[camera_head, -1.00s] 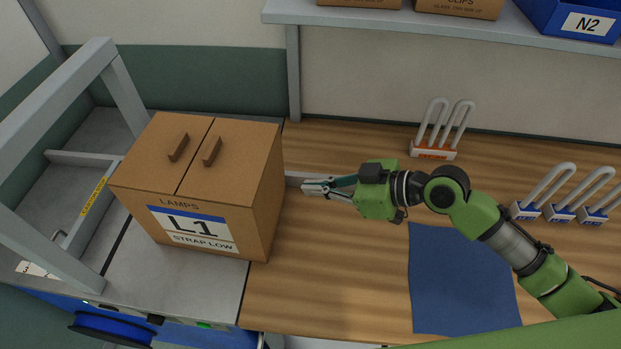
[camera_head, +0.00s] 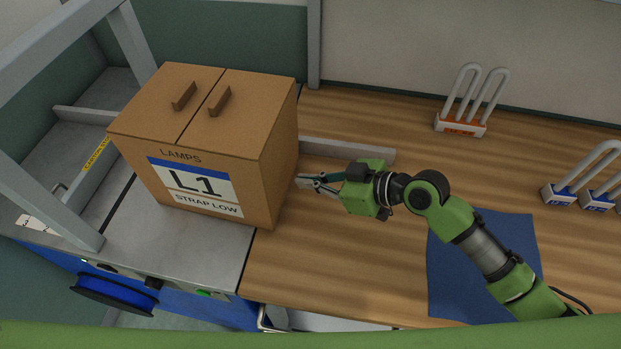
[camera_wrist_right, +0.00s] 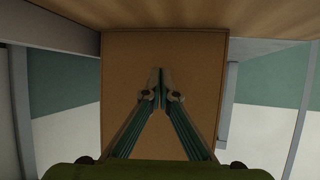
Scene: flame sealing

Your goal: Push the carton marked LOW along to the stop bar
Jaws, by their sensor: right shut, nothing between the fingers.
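The carton (camera_head: 240,150) is brown cardboard, labelled LAMPS, L1 and STRAP LOW. It stands upright across the join of the grey metal bed and the wooden bench. A grey bar (camera_head: 84,190) with a yellow, partly hidden label lies to its left, apart from it; this looks like the stop bar. My right gripper (camera_head: 303,182) is shut and empty at the carton's right side. In the right wrist view its closed fingertips (camera_wrist_right: 160,82) point at the carton's plain face (camera_wrist_right: 200,60); I cannot tell whether they touch. My left gripper is out of view.
A grey frame (camera_head: 45,200) rises over the bed at left. A grey rail (camera_head: 350,150) runs along the bench behind my gripper. A blue spool (camera_head: 115,293) hangs in front.

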